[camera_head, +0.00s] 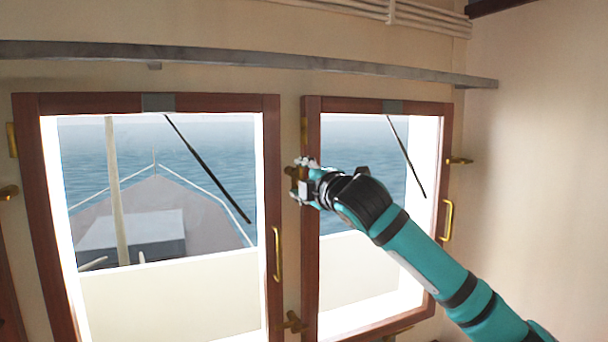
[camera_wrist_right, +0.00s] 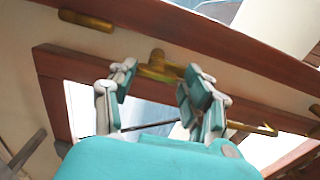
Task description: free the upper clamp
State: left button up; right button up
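The upper clamp (camera_wrist_right: 157,60) is a brass piece on the strip between the two windows. In the wrist view it lies just beyond and between my fingertips, with an arm pointing right toward the right finger. In the head view my gripper mostly covers it. My right gripper (camera_wrist_right: 160,80) is open, its two teal-padded fingers apart on either side of the clamp. I cannot tell whether a finger touches it. My right gripper (camera_head: 300,175) also shows in the head view, at the strip between the windows. My left gripper is not in view.
The left window (camera_head: 30,180) and right window (camera_head: 311,240) have red-brown wooden frames with brass handles (camera_head: 277,253) (camera_head: 447,220). A lower clamp (camera_head: 293,322) sits between them, another clamp (camera_head: 460,160) at the right. A grey rail (camera_head: 240,60) runs above.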

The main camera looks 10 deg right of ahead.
jog(key=o, duration=0.4)
jog(key=shift+f, duration=0.1)
jog(key=shift+o, duration=0.2)
jog(key=shift+w, duration=0.15)
jog(key=shift+s+r, duration=0.2)
jog(key=s+d, duration=0.2)
jog(key=s, duration=0.9)
jog(key=shift+s, duration=0.15)
jog(key=shift+f, duration=0.15)
